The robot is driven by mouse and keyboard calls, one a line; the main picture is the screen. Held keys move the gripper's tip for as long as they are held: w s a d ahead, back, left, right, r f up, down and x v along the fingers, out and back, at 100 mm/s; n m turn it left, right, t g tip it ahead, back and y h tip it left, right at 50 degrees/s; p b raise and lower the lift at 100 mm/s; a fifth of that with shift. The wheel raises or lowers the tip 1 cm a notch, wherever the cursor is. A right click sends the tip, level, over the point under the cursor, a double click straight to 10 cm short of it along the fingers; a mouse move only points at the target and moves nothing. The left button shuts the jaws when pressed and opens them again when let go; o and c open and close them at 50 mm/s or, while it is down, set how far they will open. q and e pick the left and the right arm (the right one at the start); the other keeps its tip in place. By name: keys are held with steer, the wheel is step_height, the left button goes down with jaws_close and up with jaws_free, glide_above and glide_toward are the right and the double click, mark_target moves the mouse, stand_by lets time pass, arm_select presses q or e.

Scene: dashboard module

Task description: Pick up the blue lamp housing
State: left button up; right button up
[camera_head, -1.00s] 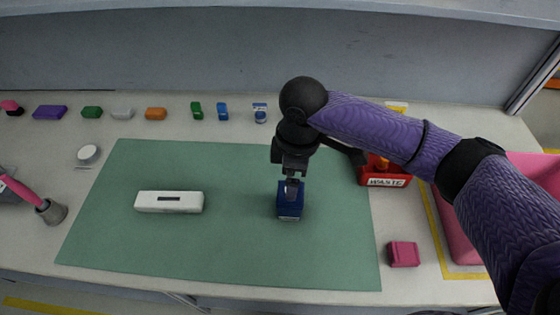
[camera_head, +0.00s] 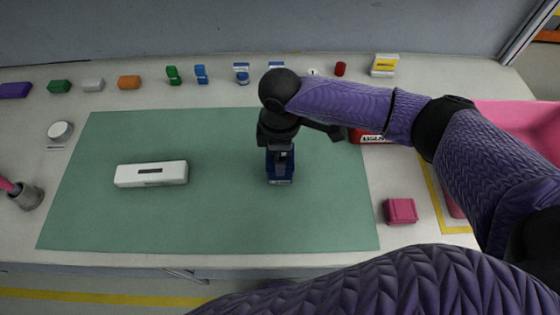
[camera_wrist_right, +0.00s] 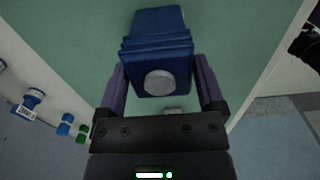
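The blue lamp housing (camera_head: 280,168) stands on the green mat (camera_head: 220,225), right of its middle. My right gripper (camera_head: 280,148) is directly above and around its top, pointing down. In the right wrist view, the housing (camera_wrist_right: 160,45) with a round pale disc on its end lies between the two fingers of the gripper (camera_wrist_right: 161,75). The fingers are spread wide, one on each side, very close to its sides; firm contact does not show. My left gripper is not in view.
A white bar-shaped case (camera_head: 151,174) lies on the mat to the left. A pink block (camera_head: 400,211) and a large pink crate (camera_head: 520,118) are at the right. Several small coloured parts line the back.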

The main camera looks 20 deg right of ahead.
steer(key=c, duration=0.9)
